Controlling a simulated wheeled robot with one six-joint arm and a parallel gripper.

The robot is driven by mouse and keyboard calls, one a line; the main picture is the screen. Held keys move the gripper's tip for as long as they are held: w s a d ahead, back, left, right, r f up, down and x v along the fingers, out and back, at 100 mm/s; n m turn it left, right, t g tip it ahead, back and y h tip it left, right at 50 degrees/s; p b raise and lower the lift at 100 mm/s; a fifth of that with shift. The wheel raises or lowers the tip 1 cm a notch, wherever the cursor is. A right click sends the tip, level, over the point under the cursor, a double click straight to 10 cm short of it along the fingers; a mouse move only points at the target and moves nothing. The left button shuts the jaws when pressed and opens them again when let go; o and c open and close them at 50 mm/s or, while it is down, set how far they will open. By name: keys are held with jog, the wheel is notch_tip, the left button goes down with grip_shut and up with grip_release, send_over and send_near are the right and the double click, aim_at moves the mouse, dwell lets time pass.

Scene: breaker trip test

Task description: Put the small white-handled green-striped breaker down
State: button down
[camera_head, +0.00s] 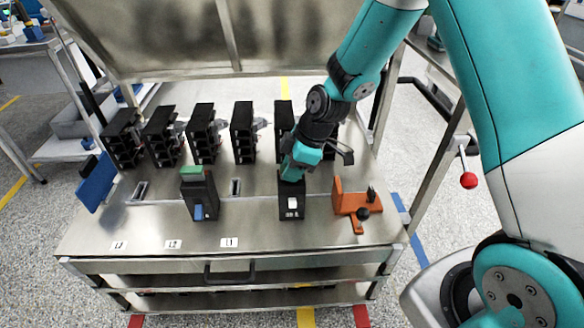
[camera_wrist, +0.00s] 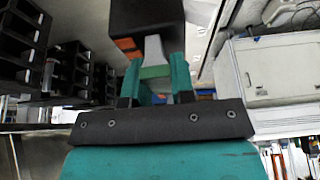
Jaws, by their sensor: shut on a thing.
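The small breaker (camera_head: 291,203) is a black block with a white handle on its front face. It is upright over the right half of the steel bench top; I cannot tell whether its base touches the surface. My gripper (camera_head: 297,172) is shut on its upper end from above. In the wrist view, the teal fingertips of my gripper (camera_wrist: 158,76) close around a green band, with a pale part and the black breaker body (camera_wrist: 147,16) beyond. An orange patch shows on that body. The jaws cover the breaker's top in the head view.
A blue-handled breaker (camera_head: 199,196) with a green block on top stands to the left. An orange fixture (camera_head: 356,201) with black knobs is close on the right. Several black units (camera_head: 243,132) line the back. The bench top's front strip (camera_head: 185,218) is mostly bare except for small labels.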

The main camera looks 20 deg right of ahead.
jog(key=c, duration=1)
grip_release()
jog(key=shift+f, duration=0.1)
jog(key=shift+o, duration=0.2)
jog(key=shift+r, duration=0.35)
jog(key=p+v, duration=0.2)
jog(key=v, duration=0.9)
jog(key=s+a+r+m, duration=0.2)
jog(key=s+r, duration=0.1)
jog(key=s, duration=0.4)
jog(key=s+a+r+m+g, duration=0.1)
jog(key=s+a+r+m, duration=0.2)
jog(key=s, duration=0.5)
jog(key=s+a+r+m, duration=0.2)
jog(key=s+r, duration=0.3)
jog(key=s, duration=0.3)
jog(key=shift+a+r, duration=0.2)
jog(key=shift+a, duration=0.55)
